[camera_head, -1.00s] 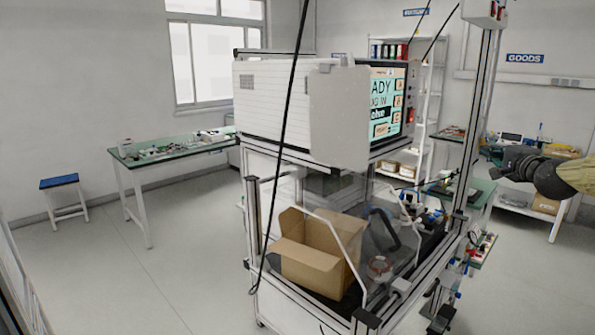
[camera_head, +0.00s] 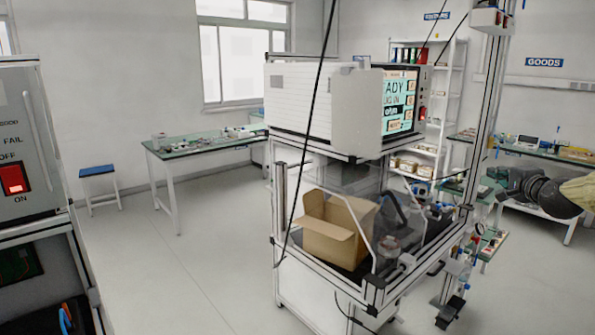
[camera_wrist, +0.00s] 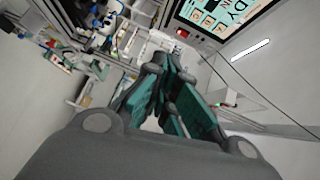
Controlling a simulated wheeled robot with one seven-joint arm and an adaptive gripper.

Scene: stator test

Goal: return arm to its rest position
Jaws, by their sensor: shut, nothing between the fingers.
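My gripper (camera_head: 508,184) shows at the right side of the head view, at the end of my arm, which comes in from the right edge. It is dark and points to the left, with nothing in it. In the wrist view my gripper (camera_wrist: 160,68) has its dark green and black fingers drawn together and empty. It is in the air, apart from the test station (camera_head: 325,108) with the lit screen; that station's screen (camera_wrist: 212,14) also shows at the top of the wrist view.
An open cardboard box (camera_head: 335,232) sits on the station's lower deck, beside clear guards. Another machine (camera_head: 18,160) with a red switch stands at the left edge. A green-topped table (camera_head: 200,144) and a blue stool (camera_head: 97,170) stand behind. The floor between is clear.

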